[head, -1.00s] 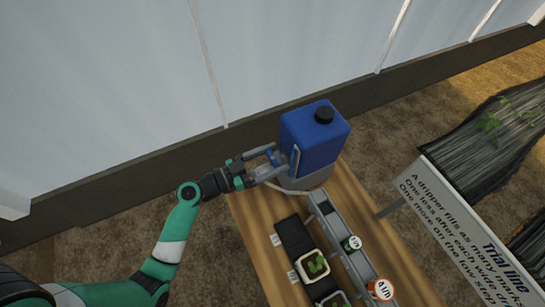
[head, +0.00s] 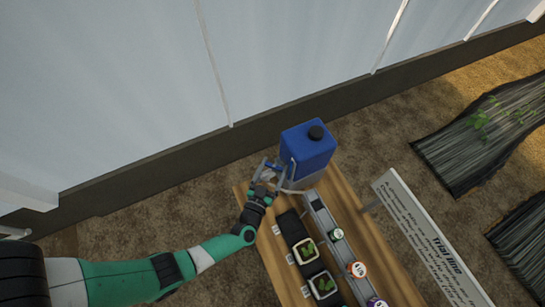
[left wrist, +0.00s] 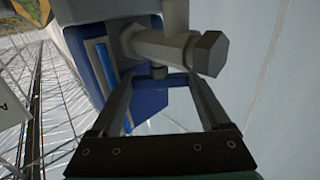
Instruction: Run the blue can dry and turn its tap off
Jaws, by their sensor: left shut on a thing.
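The blue can (head: 303,152), with a black cap on top, stands upright on a grey base at the far end of the wooden bench. Its grey tap (left wrist: 160,46) with a hexagonal end fills the upper middle of the left wrist view, in front of the can's blue side (left wrist: 90,30). My left gripper (head: 267,181) is at the can's left side. In the left wrist view its two fingers (left wrist: 161,80) close in just under the tap body and are shut on the tap. The fingers partly hide the gripped part. I cannot tell the can's liquid level. My right gripper is out of view.
A grey rail (head: 325,222) with several round tags runs along the wooden bench (head: 352,205). Black trays with small plants (head: 305,248) stand beside it. A white sign (head: 430,235) stands at the right. A pale wall rises behind the can.

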